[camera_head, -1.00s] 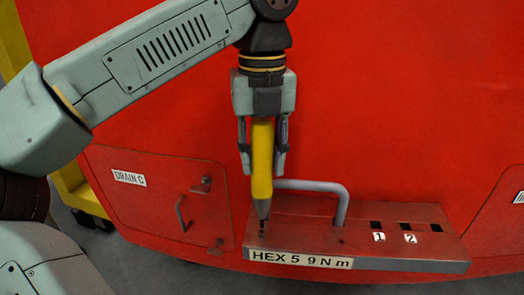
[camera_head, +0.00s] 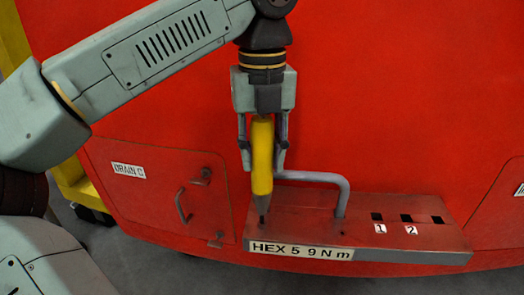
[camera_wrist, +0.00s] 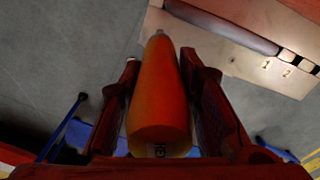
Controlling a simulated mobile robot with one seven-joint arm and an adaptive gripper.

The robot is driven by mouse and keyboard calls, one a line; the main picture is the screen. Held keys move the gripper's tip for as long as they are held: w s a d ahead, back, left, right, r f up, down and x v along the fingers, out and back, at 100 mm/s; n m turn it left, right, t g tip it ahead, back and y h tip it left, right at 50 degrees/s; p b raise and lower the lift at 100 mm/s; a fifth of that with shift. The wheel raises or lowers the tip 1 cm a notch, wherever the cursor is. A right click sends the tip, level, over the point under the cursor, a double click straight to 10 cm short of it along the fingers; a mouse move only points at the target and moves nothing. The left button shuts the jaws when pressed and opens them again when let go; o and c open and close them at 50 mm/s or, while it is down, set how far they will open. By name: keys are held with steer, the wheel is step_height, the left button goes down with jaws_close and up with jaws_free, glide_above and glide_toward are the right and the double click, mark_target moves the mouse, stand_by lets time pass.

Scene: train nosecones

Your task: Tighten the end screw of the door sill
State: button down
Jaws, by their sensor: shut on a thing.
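My gripper (camera_head: 263,165) is shut on a yellow screwdriver-like tool (camera_head: 262,158) with a grey nose. The tool points down, nearly upright, with its tip at the left end of the red door sill (camera_head: 300,215). The end screw (camera_head: 262,222) shows as a small dark spot right at the tip. I cannot tell whether the tip is seated in it. In the wrist view the tool (camera_wrist: 160,95) looks orange, lies between both fingers, and has a "HEX" label on its near end. The sill's front label (camera_head: 300,250) reads "HEX 5 9 N m".
A bent grey handle (camera_head: 318,179) rises from the sill just right of the tool. Several dark square slots, two marked 1 and 2, lie at the sill's right. A "DRAIN C" hatch (camera_head: 150,200) is at left. The red body wall stands behind.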

mark_target(262, 116)
steer(key=shift+s+f, duration=0.1)
steer(key=shift+f, duration=0.65)
stand_by(2.1)
steer(key=shift+r, duration=0.1)
steer(key=shift+r+p, duration=2.05)
steer(key=shift+r, duration=0.7)
steer(key=shift+f, duration=0.1)
